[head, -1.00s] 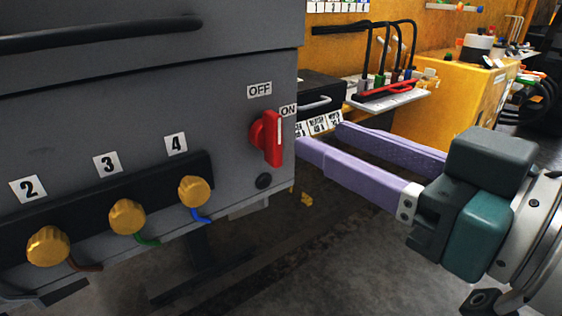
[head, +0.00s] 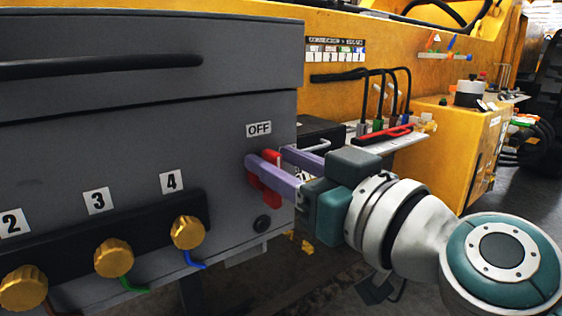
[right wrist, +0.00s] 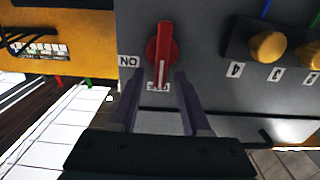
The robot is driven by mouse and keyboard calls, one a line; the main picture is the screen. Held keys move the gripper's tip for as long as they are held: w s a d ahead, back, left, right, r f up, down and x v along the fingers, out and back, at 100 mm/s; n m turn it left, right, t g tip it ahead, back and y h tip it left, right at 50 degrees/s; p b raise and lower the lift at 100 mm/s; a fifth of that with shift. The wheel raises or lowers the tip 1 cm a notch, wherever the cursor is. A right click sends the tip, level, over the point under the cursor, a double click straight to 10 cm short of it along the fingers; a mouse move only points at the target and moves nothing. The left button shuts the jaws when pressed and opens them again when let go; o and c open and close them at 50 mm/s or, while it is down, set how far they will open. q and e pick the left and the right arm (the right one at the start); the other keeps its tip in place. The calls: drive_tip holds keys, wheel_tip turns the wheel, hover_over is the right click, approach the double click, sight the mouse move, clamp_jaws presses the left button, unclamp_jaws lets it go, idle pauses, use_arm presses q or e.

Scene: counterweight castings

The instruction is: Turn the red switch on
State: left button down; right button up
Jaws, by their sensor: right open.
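The red switch (head: 270,203) is on the right end of the grey box's front face, partly hidden by a finger in the head view. In the right wrist view, its red handle (right wrist: 165,42) and white line show upright, with the line's end at the OFF label. My right gripper (head: 268,156) is open, its purple fingers reaching toward the box. In the right wrist view the fingertips (right wrist: 156,76) lie to either side of the handle's lower end; I cannot tell whether they touch it. The left gripper is not in view.
The grey box (head: 110,130) has an OFF label (head: 258,129), an ON label (right wrist: 129,61) and several gold knobs (head: 187,232) left of the switch. A black bar handle (head: 100,66) crosses its upper part. A shelf with cables (head: 385,133) and a yellow cabinet (head: 450,150) stand behind my right arm.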

clamp_jaws()
idle(0.3)
idle(0.3)
